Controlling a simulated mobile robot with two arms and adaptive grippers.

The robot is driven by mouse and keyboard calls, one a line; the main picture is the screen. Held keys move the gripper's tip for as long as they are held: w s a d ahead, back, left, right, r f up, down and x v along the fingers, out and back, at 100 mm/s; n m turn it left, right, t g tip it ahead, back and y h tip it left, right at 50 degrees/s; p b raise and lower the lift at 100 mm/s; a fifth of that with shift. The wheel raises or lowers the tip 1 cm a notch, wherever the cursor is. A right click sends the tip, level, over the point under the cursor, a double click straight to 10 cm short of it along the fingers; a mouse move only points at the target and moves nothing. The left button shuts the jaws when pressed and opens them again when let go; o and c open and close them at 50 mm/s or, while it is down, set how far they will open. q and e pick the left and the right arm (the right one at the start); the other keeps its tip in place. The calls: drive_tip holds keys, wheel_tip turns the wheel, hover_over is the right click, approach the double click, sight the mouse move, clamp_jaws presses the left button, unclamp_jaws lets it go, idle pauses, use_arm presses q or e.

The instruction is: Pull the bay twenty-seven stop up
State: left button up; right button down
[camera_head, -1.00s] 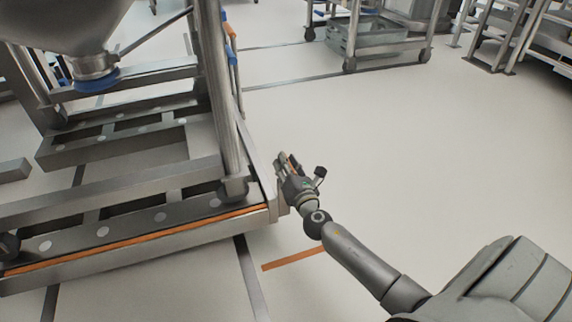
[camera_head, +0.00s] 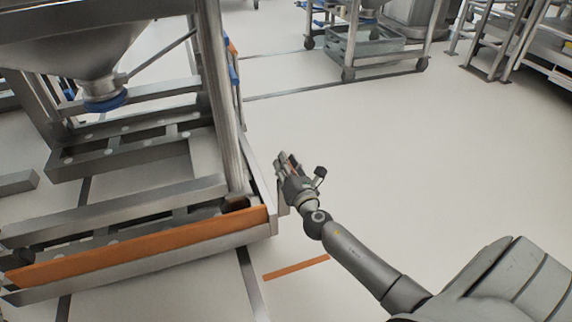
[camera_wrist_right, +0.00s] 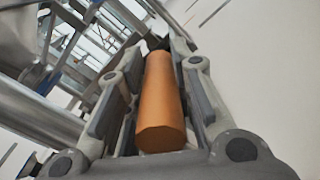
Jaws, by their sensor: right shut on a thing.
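The stop shows in the head view as a long orange plate (camera_head: 140,248) along the near edge of the steel bay frame (camera_head: 150,264). Its broad orange face stands up above the frame's edge rail. My right gripper (camera_head: 287,163) is beside the right end of the frame, at the end of a grey upright part. In the right wrist view my right gripper (camera_wrist_right: 160,75) is shut on an orange cylindrical handle (camera_wrist_right: 161,105), which lies lengthwise between its fingers. How the handle joins the stop is hidden. My left gripper is not in view.
A steel bin with a funnel bottom (camera_head: 75,58) and blue outlet stands on legs over the bay frame. An orange floor strip (camera_head: 296,267) lies right of the frame. Another wheeled stand (camera_head: 385,65) is at the back. The floor on the right is clear.

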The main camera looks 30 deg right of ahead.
drive_tip(key=c, duration=1.2)
unclamp_jaws()
drive_tip(key=shift+r, duration=0.3)
drive_tip(key=v, duration=1.2)
drive_tip(key=shift+f, duration=0.2)
